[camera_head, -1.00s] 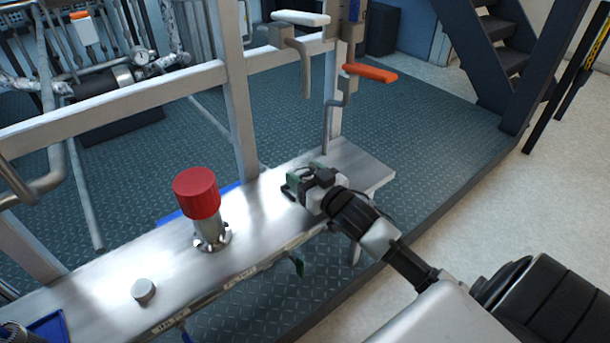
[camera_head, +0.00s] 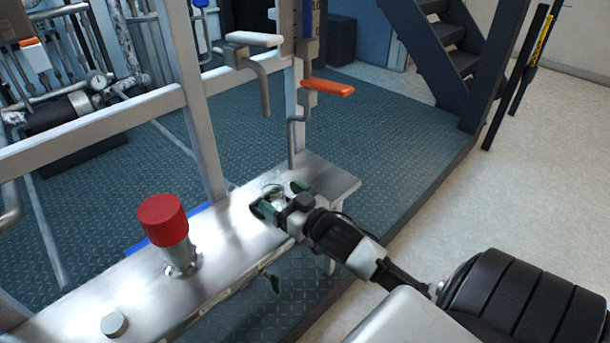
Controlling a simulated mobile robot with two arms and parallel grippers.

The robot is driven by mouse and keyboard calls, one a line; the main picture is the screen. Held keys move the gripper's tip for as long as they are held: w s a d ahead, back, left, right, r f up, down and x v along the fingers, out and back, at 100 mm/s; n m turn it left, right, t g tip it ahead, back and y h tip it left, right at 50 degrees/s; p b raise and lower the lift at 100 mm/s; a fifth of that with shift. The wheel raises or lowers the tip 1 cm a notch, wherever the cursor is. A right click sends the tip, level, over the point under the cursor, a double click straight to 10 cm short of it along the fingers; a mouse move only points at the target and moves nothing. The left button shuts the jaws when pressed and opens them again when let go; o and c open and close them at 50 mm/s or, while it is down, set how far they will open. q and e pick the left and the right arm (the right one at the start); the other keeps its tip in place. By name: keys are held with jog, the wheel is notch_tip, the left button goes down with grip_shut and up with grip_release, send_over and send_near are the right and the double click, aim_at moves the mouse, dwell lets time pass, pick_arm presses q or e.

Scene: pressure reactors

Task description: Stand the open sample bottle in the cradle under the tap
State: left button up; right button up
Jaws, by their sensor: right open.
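My right gripper (camera_head: 280,197) is open, low over the far right end of the steel shelf (camera_head: 225,260). A small shiny round thing (camera_head: 273,189) shows between its green fingertips; I cannot tell whether it is the bottle or the cradle, or whether the fingers touch it. The tap with the orange handle (camera_head: 328,88) has a thin spout (camera_head: 291,145) that ends just above and behind the gripper. A tap with a white handle (camera_head: 254,39) and a bent spout is to its left. My left gripper is out of view.
A vessel with a red top (camera_head: 163,220) stands on the shelf left of my gripper. A small silver cylinder (camera_head: 115,325) is near the left end. Metal frame posts (camera_head: 200,130) rise behind the shelf.

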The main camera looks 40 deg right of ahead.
jog(key=s+p, duration=0.1)
jog(key=s, duration=0.7)
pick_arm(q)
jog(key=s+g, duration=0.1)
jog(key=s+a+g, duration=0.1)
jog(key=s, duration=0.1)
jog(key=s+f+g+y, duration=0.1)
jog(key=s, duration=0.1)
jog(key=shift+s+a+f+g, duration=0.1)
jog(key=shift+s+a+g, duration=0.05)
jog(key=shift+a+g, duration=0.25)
pick_arm(e)
jog(key=s+a+f+g, duration=0.5)
jog(key=s+a+g, duration=0.1)
jog(key=s+g, duration=0.1)
jog(key=s+a+f+n+g+h, duration=0.1)
jog(key=s+a+f+g, duration=0.3)
jog(key=s, duration=0.5)
jog(key=a+g, duration=0.2)
jog(key=g, duration=0.1)
jog(key=shift+f, duration=0.4)
